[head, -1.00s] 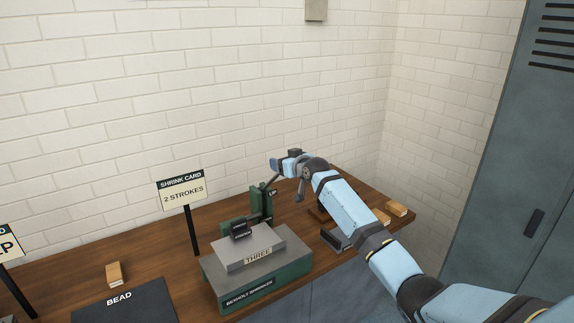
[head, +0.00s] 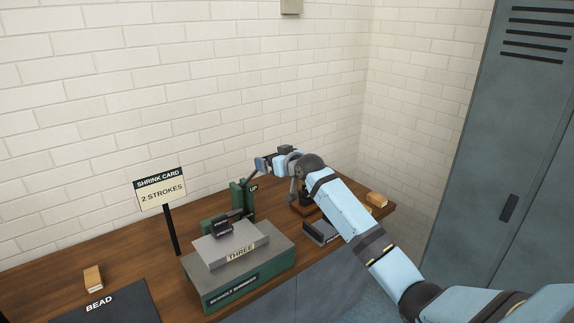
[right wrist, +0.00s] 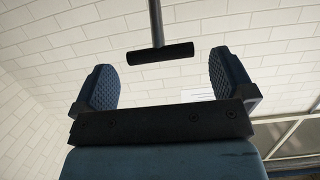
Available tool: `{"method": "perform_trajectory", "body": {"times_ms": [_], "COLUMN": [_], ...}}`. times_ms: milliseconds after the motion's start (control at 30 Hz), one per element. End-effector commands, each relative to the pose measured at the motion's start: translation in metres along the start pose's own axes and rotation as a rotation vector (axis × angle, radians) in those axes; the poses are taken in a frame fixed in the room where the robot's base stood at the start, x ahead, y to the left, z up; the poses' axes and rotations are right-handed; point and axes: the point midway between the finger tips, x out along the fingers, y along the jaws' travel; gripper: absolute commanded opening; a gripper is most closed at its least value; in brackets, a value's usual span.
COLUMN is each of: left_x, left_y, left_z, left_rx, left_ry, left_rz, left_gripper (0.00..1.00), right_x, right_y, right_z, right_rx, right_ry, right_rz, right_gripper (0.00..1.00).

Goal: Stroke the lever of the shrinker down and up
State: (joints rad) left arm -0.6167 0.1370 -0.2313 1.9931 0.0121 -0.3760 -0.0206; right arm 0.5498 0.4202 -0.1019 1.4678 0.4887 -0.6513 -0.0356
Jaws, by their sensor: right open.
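The green shrinker (head: 238,285) stands on the wooden bench, with a grey block labelled THREE (head: 232,246) on top. Its post (head: 242,200) bears an UP mark. The lever rises from the post towards my right gripper (head: 262,163). In the right wrist view the lever (right wrist: 155,22) ends in a black cross handle (right wrist: 160,53). That handle lies between and beyond the open fingertips of my right gripper (right wrist: 165,75), apart from both. My left gripper is not in view.
A sign reading SHRINK CARD, 2 STROKES (head: 161,188) stands left of the shrinker. A dark BEAD mat (head: 100,308) and a wooden block (head: 93,278) lie at left. Another block (head: 377,199) is at the bench's right end. A grey locker (head: 490,150) stands at right.

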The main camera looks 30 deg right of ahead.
Motion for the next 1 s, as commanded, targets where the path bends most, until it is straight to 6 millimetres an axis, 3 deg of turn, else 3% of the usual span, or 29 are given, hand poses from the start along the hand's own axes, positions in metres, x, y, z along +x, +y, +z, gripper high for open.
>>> {"method": "perform_trajectory", "body": {"times_ms": [200, 400, 1000], "left_x": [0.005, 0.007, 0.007], "left_y": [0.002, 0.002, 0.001], "left_z": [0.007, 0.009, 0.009], "left_rx": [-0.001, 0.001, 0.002], "left_ry": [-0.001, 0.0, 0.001], "left_rz": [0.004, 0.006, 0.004], "left_gripper": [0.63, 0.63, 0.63], "right_x": [-0.048, -0.072, -0.077], "right_y": [0.0, 0.0, 0.0], "right_z": [0.002, 0.001, 0.0], "right_rx": [-0.003, -0.001, 0.0], "right_ry": [0.0, 0.0, -0.001], "right_rz": [0.0, 0.0, 0.0], "right_gripper": [1.0, 1.0, 1.0]}}
